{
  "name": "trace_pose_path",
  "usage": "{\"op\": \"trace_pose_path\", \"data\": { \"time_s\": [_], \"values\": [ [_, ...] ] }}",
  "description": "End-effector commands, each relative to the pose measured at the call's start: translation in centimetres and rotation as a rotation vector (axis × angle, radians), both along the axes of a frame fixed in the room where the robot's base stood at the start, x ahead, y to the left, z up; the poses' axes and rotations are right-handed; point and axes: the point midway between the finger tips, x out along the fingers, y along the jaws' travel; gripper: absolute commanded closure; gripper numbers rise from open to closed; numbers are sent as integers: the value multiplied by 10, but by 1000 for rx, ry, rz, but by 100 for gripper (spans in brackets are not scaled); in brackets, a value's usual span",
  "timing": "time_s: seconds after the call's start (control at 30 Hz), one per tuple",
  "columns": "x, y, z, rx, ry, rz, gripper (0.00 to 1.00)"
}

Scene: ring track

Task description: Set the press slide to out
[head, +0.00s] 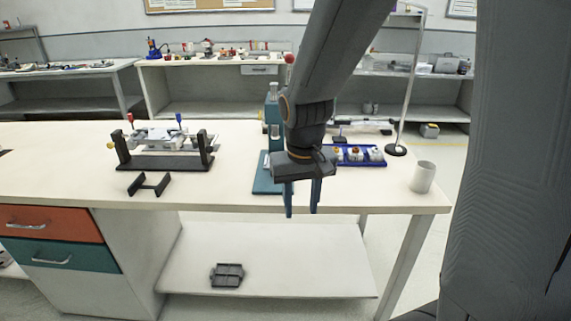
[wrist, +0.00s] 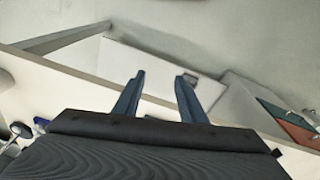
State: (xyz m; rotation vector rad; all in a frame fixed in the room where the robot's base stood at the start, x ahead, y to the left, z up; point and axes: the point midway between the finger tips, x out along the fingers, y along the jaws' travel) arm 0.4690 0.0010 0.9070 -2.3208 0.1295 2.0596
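A blue-green press (head: 272,112) stands on the workbench, on a flat base plate (head: 264,182) of the same colour near the front edge. My arm and gripper cover much of its right side, and I cannot make out its slide or the slide's position. My gripper (head: 302,207) points down in front of the press, at about the bench's front edge in the picture. Its two blue fingers are apart with nothing between them. The wrist view also shows the open gripper (wrist: 158,92), with the bench edge and lower shelf beyond; the press is not recognisable there.
A black fixture (head: 165,162) and a small black bracket (head: 149,184) are left of the press. A blue tray (head: 345,162) with several small parts and a white cup (head: 422,177) stand to the right. A dark tray (head: 228,275) lies on the lower shelf (head: 320,265).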

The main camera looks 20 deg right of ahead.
Motion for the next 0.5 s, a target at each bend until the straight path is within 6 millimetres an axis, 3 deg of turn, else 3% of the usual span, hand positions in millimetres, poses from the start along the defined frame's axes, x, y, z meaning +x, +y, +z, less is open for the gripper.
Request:
{"op": "trace_pose_path", "data": {
  "time_s": [0.03,0.1,0.23,0.33,0.5],
  "values": [
    [39,1,-1,-10,-38,-27,62],
    [89,1,3,-20,-94,-76,62],
    [164,2,13,-29,-188,-156,62],
    [202,5,20,-29,-238,-199,62],
    [228,8,20,-28,-272,-225,62]
  ]
}}
